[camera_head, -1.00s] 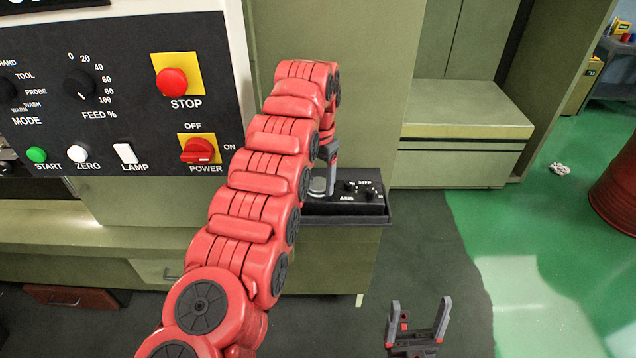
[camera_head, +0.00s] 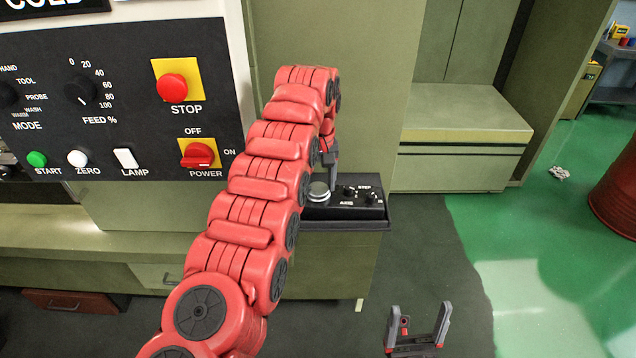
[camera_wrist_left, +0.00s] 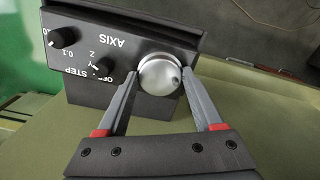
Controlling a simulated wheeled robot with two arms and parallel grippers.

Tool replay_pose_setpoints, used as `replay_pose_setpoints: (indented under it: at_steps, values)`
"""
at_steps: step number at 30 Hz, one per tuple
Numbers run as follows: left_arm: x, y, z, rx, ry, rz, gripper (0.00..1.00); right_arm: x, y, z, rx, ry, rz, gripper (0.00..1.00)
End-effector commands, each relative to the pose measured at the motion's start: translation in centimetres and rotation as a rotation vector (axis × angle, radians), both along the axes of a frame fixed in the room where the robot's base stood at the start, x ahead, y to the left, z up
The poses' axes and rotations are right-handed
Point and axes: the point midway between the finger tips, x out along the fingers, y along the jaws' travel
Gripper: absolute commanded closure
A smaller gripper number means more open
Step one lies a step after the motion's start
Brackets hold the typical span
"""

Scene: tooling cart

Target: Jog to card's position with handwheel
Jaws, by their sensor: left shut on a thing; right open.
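The silver handwheel (camera_head: 318,193) sits at the left end of a black pendant box (camera_head: 345,211) with small AXIS and STEP knobs. In the left wrist view the handwheel (camera_wrist_left: 160,74) shows upside down, with a small dark spot on its face. My left gripper (camera_head: 329,178) is shut on the handwheel, one finger on each side of it. The left wrist view shows both fingers (camera_wrist_left: 160,88) flanking it; their exact contact is hard to see. My right gripper (camera_head: 418,322) is open and empty at the lower right, away from the pendant. The card is not readable; only a cut-off COLD sign shows.
A control panel (camera_head: 130,125) with STOP, POWER, START and feed controls fills the left. A green bench (camera_head: 465,112) stands right of the pendant. A red drum (camera_head: 618,190) is at the right edge. The floor around my right gripper is clear.

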Motion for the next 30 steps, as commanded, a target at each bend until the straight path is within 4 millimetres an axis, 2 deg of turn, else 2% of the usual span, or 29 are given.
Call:
replay_pose_setpoints:
  at_steps: [6, 15, 30]
  values:
    - [0.04, -0.06, 0.13, 0.000, -0.001, 0.182, 0.87, 0.01, 0.00, 0.33, 0.000, 0.000, 0.000, 0.17]
    - [0.05, -0.13, 0.12, -0.001, -0.002, 0.361, 0.87, 0.00, 0.00, 0.58, 0.000, 0.000, 0.000, 0.17]
    - [0.06, -0.15, 0.08, -0.001, -0.003, 0.444, 0.87, -0.01, 0.00, 0.68, 0.000, 0.000, 0.000, 0.17]
